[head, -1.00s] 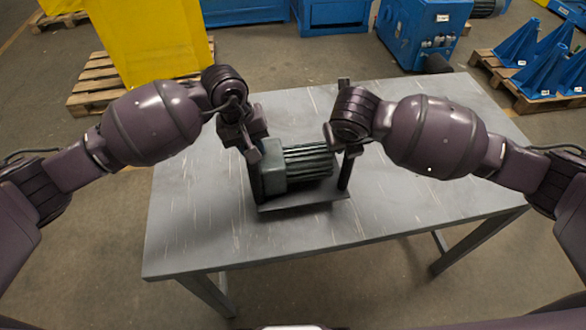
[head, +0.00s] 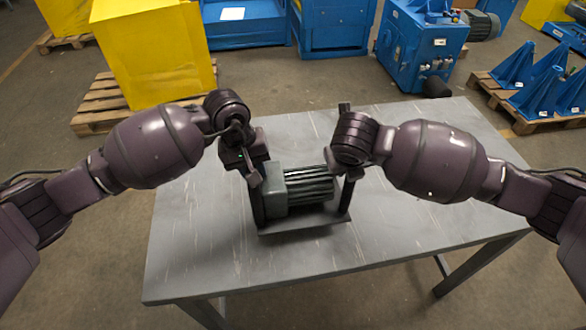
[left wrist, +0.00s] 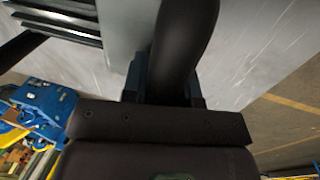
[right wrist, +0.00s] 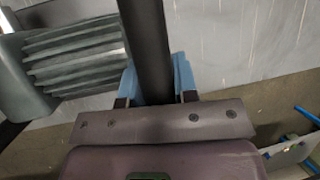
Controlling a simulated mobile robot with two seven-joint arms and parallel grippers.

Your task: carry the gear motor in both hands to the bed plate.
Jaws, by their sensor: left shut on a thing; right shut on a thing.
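The gear motor (head: 308,188) is a grey-green finned body with a smooth block at its left end, on a flat base plate with dark upright bars at both ends. It is over the middle of the grey table; I cannot tell whether the base touches the top. My left gripper (head: 251,176) is shut on the left bar, and my right gripper (head: 347,172) on the right bar. The left wrist view shows a dark bar (left wrist: 182,45) between the fingers; the right wrist view shows the other bar (right wrist: 146,40) likewise. I cannot make out a separate bed plate.
The grey table (head: 200,255) has bare room around the motor. Behind it stand a yellow bin (head: 150,55) on a pallet, a blue machine (head: 420,45), and blue brackets (head: 540,80) on a pallet at right. Open floor surrounds the table.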

